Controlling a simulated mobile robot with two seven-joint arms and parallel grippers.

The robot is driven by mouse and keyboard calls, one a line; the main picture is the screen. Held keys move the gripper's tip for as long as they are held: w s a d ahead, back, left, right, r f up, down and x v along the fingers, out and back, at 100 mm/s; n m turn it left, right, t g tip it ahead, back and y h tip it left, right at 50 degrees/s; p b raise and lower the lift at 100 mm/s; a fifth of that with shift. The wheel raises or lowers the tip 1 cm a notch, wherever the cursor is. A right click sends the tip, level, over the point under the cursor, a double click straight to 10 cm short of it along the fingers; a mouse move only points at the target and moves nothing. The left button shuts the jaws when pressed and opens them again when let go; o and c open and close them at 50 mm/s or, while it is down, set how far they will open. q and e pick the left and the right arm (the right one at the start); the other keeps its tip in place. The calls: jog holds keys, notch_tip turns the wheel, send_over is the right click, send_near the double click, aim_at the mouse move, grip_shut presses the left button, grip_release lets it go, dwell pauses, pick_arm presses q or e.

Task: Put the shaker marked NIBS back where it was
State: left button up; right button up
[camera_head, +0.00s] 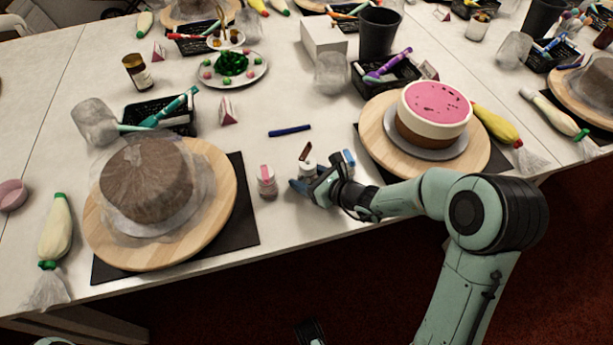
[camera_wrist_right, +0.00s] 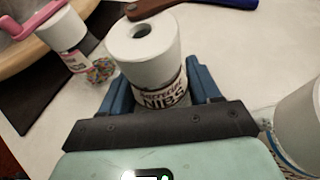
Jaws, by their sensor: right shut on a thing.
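The shaker marked NIBS (camera_wrist_right: 152,62) is white, with a round hole in its top and a dark-lettered label. It stands between the blue fingers of my right gripper (camera_wrist_right: 157,94), which is shut on it. In the head view my right gripper (camera_head: 306,183) is near the table's front edge, between the two turntables. The shaker (camera_head: 308,169) is partly hidden there by the fingers. I cannot tell whether its base touches the table. A dark part at the bottom edge (camera_head: 310,331) may be my left gripper; its fingers do not show clearly.
A pink-topped shaker (camera_head: 267,182) stands just left of my right gripper. A blue-topped thing (camera_head: 348,158) is close on the right. A brown piece (camera_head: 305,152) and a blue pen (camera_head: 290,131) lie behind. Turntables (camera_head: 222,215) (camera_head: 478,160) flank the gap.

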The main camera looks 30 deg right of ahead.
jog(key=o, duration=1)
jog(key=shift+r, duration=0.2)
jog(key=p+v, duration=0.2)
jog(key=v, duration=0.9)
jog(key=shift+s+d+r+p, duration=0.15)
jog(key=shift+s+p, duration=0.15)
jog(key=shift+s, duration=0.2)
pick_arm(q)
jog(key=shift+g, duration=0.5)
jog(key=s+r, duration=0.1)
jog(key=s+d+r, duration=0.1)
jog(key=s+r, duration=0.1)
jog(key=shift+s+d+f, duration=0.1)
